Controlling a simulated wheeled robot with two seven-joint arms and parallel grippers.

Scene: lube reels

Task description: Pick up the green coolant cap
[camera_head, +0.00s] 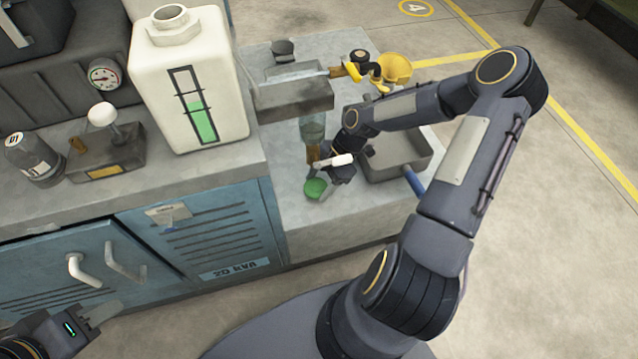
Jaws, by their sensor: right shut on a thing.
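The green coolant cap (314,188) is low over the grey bench top, in front of the clear bottle. My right gripper (322,184) reaches down from the right and is shut on the cap; its fingers are small and partly hidden by the wrist. I cannot tell whether the cap touches the bench. A white coolant tank (172,80) with a green level window and an open neck stands on the higher counter to the left. My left gripper (97,316) is low at the left edge, away from the cap; its finger opening is unclear.
A grey metal tray (415,160) with a blue handle lies right of the cap. A yellow funnel (395,68) and a grey block (290,95) are behind. A white-knobbed lever (102,115) and a small bottle (35,160) stand at left. The bench front is clear.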

